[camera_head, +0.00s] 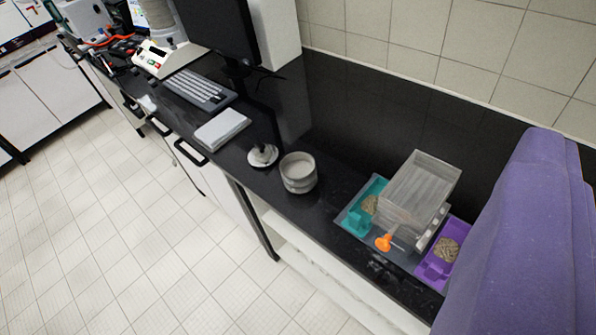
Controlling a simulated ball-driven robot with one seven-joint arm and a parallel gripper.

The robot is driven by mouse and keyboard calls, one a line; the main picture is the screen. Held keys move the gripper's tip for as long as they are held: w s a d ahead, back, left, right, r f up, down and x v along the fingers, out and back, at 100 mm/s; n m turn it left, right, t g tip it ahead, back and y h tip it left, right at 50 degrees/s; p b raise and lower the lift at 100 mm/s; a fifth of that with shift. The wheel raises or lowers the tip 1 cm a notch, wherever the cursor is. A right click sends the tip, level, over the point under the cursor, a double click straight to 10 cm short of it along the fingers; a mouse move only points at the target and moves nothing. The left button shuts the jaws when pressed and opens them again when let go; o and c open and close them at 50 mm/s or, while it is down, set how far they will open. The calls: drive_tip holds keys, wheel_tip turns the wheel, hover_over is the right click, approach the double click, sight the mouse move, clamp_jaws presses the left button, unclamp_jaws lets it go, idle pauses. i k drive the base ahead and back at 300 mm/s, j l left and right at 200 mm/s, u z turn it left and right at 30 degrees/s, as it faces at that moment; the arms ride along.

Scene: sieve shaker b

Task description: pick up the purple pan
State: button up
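The purple pan (433,271) sits at the right end of the black bench, holding a small pile of brown grainy material. It is at the right side of a grey riffle-splitter box (420,190) with an orange knob (384,242) on its front. Part of the pan's back is hidden by the box and by a large purple shape at the right. A teal pan (353,218) with a similar pile is on the box's left side. My gripper does not show in this view.
A large purple padded-looking shape (535,230) fills the right edge, close to the camera. Round metal sieves (298,172), a small white-based item (263,155), a white notebook (221,129), a keyboard (200,90) and a monitor (222,30) stand along the bench. The tiled floor (150,240) is clear.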

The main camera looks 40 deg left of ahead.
sight(440, 262)
drive_tip(key=i+j+z, duration=0.15)
drive_tip(key=i+z, duration=0.2)
drive_tip(key=i+j+z, duration=0.4)
drive_tip(key=i+l, duration=0.1)
